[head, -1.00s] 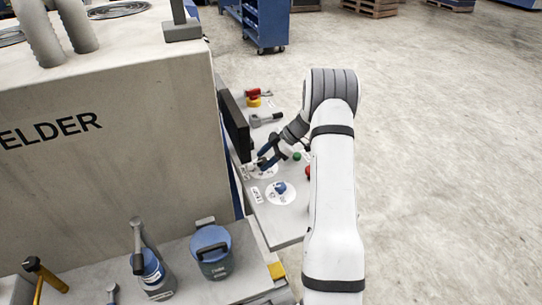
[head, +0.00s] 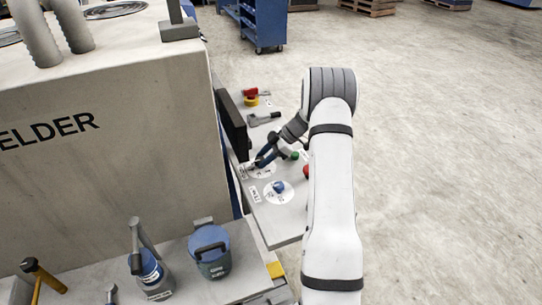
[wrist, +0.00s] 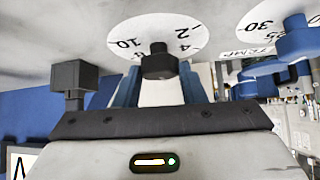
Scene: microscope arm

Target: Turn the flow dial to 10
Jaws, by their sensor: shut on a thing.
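The dial in my gripper has a white round face (wrist: 150,28) with black numbers; 10, 2 and 4 are readable in the wrist view. Its black knob (wrist: 158,62) sits between the two blue fingers of my gripper (wrist: 160,80), which is shut on it. The 10 is left of the knob, the 2 and 4 right. The pointer cannot be made out. In the head view my gripper (head: 259,163) is over the far white dial face on the grey panel (head: 285,222); the arm partly covers that area.
A second dial with a blue knob (head: 279,187) is nearer; in the wrist view its blue knob (wrist: 298,45) is at right, by a TEMP label. Green (head: 295,155) and red buttons are close to the arm. A dark upright screen (head: 231,125) borders the panel's left.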

